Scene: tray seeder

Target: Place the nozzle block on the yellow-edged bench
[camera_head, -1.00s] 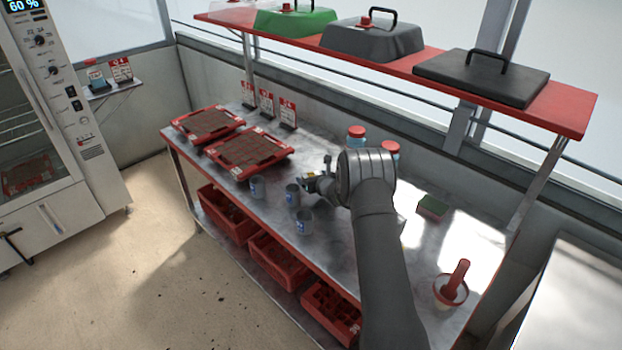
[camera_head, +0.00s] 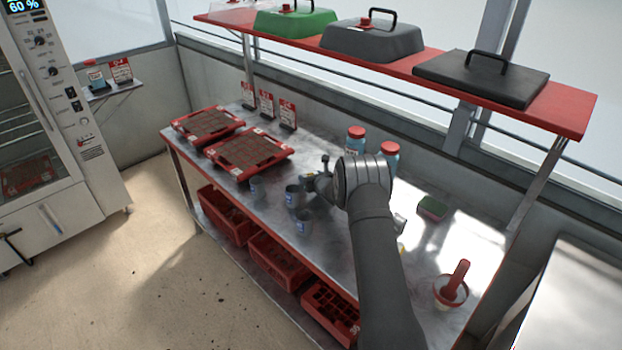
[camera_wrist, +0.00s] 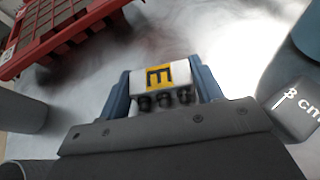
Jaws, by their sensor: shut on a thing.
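The nozzle block (camera_wrist: 152,79) is white with a yellow label bearing a black letter and a row of black nozzles. In the wrist view my gripper (camera_wrist: 162,90) is shut on it, one blue finger on each side. In the head view my gripper (camera_head: 318,182) is over the red-edged metal bench (camera_head: 350,255), close to the grey cups; the block is too small to make out clearly there. Another metal bench (camera_head: 585,290) is partly in view at the lower right; I cannot make out a yellow edge on it.
Grey cups (camera_head: 304,222) stand left of my gripper, beyond them red seed trays (camera_head: 268,160). Red-capped bottles (camera_head: 389,163) stand behind my wrist. A green sponge (camera_head: 433,207) and a pot with a red scoop (camera_head: 451,290) are right. A red shelf (camera_head: 560,103) hangs above.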

